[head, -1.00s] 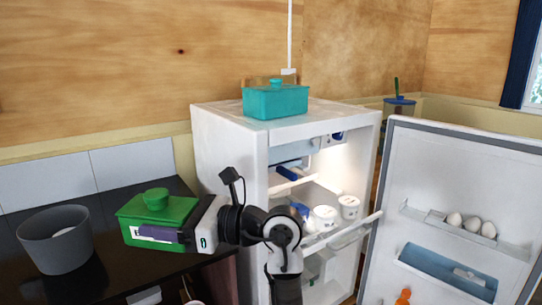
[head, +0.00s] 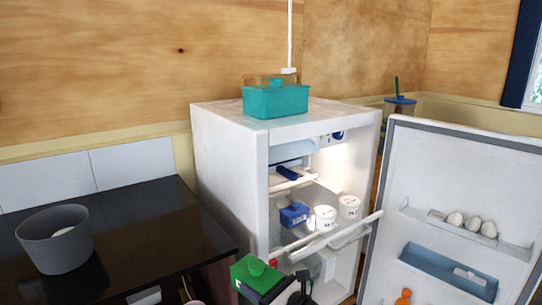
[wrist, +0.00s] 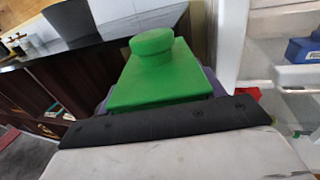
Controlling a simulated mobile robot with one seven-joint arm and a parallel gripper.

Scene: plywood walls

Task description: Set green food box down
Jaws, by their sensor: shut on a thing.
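The green food box (head: 254,274) has a round knob on its lid. It is at the bottom of the head view, in front of the fridge's lower part and right of the black counter. My gripper (head: 272,292) is shut on it, and the fingers are mostly hidden. In the wrist view the green food box (wrist: 158,75) fills the middle, level-looking, with its lid and knob up. The dark edge of my gripper crosses in front of it. What lies under the box is hidden.
The fridge (head: 228,160) stands open, its door (head: 460,180) swung right. Its middle shelf holds a blue box (head: 294,214) and white tubs (head: 325,217). A teal box (head: 276,101) sits on top. The black counter (head: 140,222) holds a grey bin (head: 58,240) and has free room.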

